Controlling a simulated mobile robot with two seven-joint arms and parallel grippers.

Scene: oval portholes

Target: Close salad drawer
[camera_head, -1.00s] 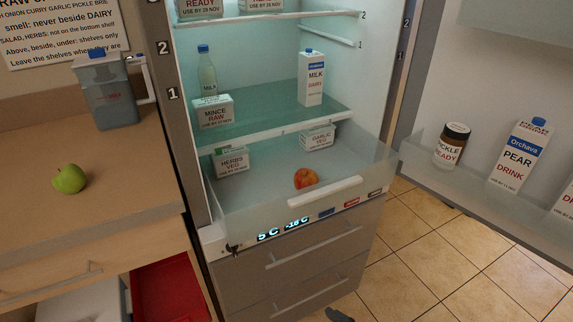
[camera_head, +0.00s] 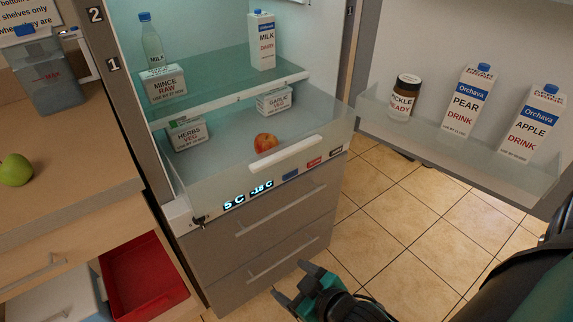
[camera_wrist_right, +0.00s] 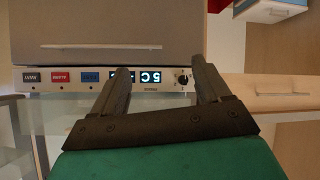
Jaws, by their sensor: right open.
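The salad drawer (camera_head: 225,172) is a clear-fronted drawer at the bottom of the open fridge, pulled out past the shelf above, with a white handle bar (camera_head: 284,153) on its front. Inside it are a red apple (camera_head: 265,142), a herbs box (camera_head: 188,133) and a garlic box (camera_head: 274,101). My right gripper (camera_head: 291,281) is in the lower middle of the head view, below and in front of the drawer, apart from it. In the right wrist view its two fingers (camera_wrist_right: 162,82) are spread with nothing between them. My left gripper is not in view.
The fridge door (camera_head: 440,140) stands open at right, with a pickle jar (camera_head: 404,97) and drink cartons on its shelf. Two grey drawers (camera_head: 262,215) are shut below the salad drawer. A red open drawer (camera_head: 145,278) juts out at lower left. Tiled floor is clear at right.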

